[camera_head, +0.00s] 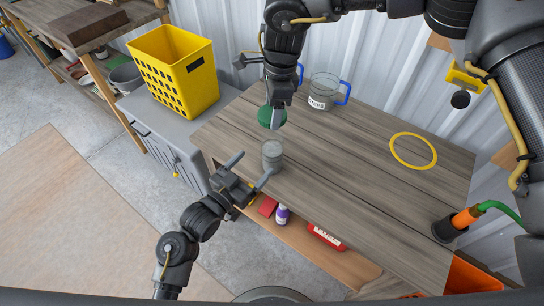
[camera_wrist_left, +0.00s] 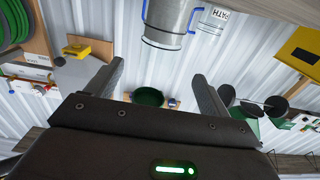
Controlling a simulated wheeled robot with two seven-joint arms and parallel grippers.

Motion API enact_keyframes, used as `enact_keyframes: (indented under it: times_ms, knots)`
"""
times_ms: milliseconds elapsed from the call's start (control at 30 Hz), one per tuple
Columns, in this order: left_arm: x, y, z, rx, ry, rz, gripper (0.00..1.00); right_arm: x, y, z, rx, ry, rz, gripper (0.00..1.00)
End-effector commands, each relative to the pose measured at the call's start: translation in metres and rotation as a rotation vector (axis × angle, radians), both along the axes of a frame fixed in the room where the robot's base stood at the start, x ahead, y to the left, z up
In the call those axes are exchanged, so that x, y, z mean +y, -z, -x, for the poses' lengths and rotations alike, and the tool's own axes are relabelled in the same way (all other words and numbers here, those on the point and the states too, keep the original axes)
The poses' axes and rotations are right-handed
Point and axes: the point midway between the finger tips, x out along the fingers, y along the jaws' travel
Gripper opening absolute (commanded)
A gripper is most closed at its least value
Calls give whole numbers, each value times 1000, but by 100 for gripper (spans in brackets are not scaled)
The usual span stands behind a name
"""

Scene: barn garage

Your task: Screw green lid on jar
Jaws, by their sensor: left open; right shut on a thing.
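The jar (camera_head: 272,155), a small grey cylinder, stands upright near the table's left front edge. The green lid (camera_head: 267,119) is above and behind it in the head view, apart from it. My right gripper (camera_head: 279,104) points down and is shut on the lid, partly covering it. My left gripper (camera_head: 256,164) is open at the table's front edge, its fingers spread toward the jar. I cannot tell whether a finger touches it. In the left wrist view both open fingers (camera_wrist_left: 158,83) show nothing held between them.
A clear pitcher with a blue handle (camera_head: 322,93) stands behind the lid. A yellow ring (camera_head: 413,150) lies on the right of the wooden table (camera_head: 350,175). A yellow basket (camera_head: 176,70) stands on the grey cabinet at left. The table's middle is clear.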

Motion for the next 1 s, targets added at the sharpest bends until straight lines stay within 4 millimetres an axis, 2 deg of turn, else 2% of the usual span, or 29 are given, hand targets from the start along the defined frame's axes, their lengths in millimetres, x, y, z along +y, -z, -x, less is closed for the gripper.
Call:
enact_keyframes:
  times_ms: [300,500,700,1000]
  knots:
    - [-35,-1,-48,-2,0,3,81,0,0,0,0,1,0,45]
    - [-50,0,-69,0,-1,1,81,0,0,0,0,1,0,45]
    - [-56,0,-77,-1,0,1,81,0,0,0,0,1,0,45]
    - [-57,0,-78,-1,0,1,81,0,0,0,0,1,0,45]
